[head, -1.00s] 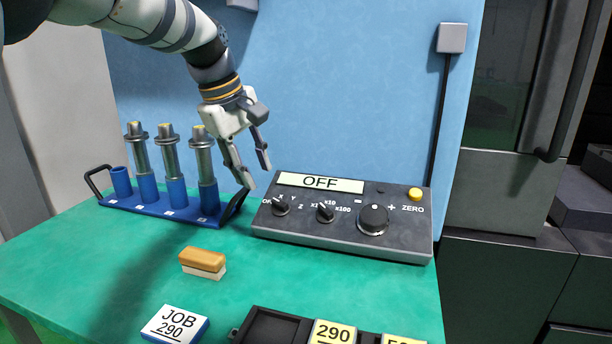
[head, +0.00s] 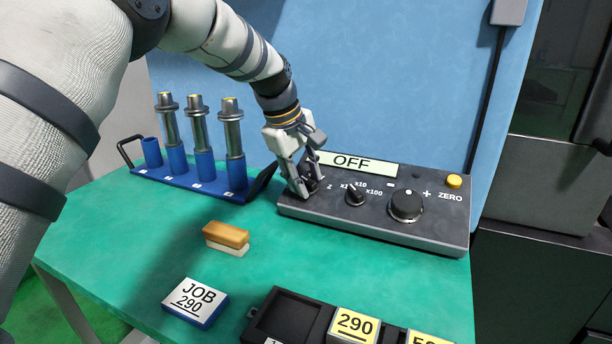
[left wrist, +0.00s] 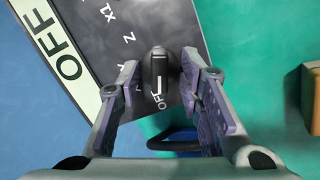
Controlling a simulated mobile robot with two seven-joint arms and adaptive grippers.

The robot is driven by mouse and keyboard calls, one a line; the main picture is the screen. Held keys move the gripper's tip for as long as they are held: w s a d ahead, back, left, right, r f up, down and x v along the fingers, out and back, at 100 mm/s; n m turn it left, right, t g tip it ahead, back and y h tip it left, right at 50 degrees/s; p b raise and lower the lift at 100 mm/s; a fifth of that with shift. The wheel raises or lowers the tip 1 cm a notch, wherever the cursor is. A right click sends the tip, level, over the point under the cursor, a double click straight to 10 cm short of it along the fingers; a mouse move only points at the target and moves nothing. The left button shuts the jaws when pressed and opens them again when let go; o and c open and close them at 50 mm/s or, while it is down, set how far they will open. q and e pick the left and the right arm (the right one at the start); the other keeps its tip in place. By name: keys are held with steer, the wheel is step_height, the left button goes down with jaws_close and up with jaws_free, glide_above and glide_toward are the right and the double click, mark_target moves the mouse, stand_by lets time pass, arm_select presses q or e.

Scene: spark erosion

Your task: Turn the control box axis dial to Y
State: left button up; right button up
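The grey control box (head: 400,232) stands at the back right of the green table, and its display (head: 352,163) reads OFF. My left gripper (head: 305,188) is down at the box's left end, over the axis dial. In the left wrist view the black axis dial (left wrist: 158,68) sits between the two spread fingers, with a gap on each side. Its white mark points to the OFF lettering; the letter Z and a further letter show beside it. In the head view the gripper mostly hides this dial. My right gripper is out of view.
The multiplier dial (head: 355,196), large round knob (head: 406,205) and yellow ZERO button (head: 454,181) are on the same box. A blue rack (head: 190,184) with metal-topped holders stands left. A brush-like block (head: 227,237), JOB 290 block (head: 195,302) and black tray (head: 262,318) lie in front.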

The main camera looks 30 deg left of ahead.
arm_select(q)
jaws_close()
steer(key=m, duration=0.4)
steer(key=shift+g, duration=0.3)
steer(key=m, duration=0.4)
steer(key=shift+d+m+y, duration=0.1)
steer(key=shift+m+y, duration=0.2)
steer(key=shift+y, duration=0.1)
steer(key=m, duration=0.4)
steer(key=shift+g+y, duration=0.3)
steer(key=shift+d+m+y, duration=0.1)
steer(key=shift+m+y, duration=0.3)
steer(key=shift+m, duration=1.9)
